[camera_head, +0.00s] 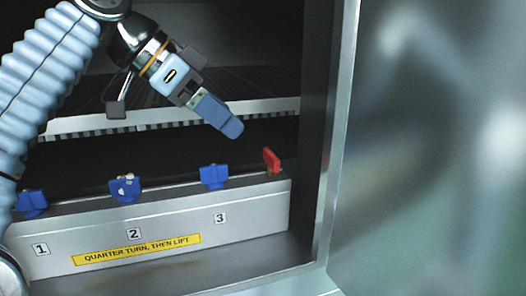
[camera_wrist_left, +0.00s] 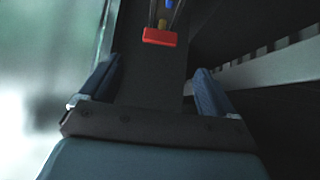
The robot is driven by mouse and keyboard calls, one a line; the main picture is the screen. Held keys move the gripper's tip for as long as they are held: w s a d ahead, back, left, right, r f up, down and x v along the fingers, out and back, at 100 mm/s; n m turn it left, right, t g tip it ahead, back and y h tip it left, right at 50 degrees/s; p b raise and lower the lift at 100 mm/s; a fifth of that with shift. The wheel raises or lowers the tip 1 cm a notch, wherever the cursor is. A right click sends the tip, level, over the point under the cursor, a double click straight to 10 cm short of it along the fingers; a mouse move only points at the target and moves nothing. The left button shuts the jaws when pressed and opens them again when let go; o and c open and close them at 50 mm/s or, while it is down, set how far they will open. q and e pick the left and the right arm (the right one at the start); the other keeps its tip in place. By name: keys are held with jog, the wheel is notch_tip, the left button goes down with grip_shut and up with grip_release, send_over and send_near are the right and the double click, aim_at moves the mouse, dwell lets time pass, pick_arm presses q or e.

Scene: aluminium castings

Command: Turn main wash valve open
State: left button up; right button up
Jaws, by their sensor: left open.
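A red valve handle (camera_head: 271,160) stands at the right end of the metal manifold box (camera_head: 180,222) in the head view. Three blue valve handles stand along the same box: one (camera_head: 32,202) above label 1, one (camera_head: 125,188) above label 2, one (camera_head: 214,176) above label 3. My left gripper (camera_head: 222,118) is above and to the left of the red handle, apart from it, with blue-grey fingers. In the left wrist view, my left gripper (camera_wrist_left: 158,90) is open and empty, and the red handle (camera_wrist_left: 159,37) lies beyond its fingertips, between their lines. My right gripper is not in view.
A yellow label (camera_head: 137,249) on the box reads "QUARTER TURN, THEN LIFT". A slotted metal rail (camera_head: 170,116) runs behind the valves. The cabinet's metal frame (camera_head: 335,130) rises close to the right of the red handle. A shiny panel (camera_head: 440,150) fills the far right.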

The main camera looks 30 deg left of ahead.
aim_at(268, 154)
pick_arm(q)
jog(key=b+x, duration=0.1)
jog(key=x, duration=0.9)
jog(key=shift+w+d+f+b, duration=0.15)
jog(key=shift+w+f+b, duration=0.05)
jog(key=shift+f+b, duration=0.1)
jog(key=shift+c, duration=0.4)
jog(key=shift+r, duration=0.1)
jog(key=c, duration=1)
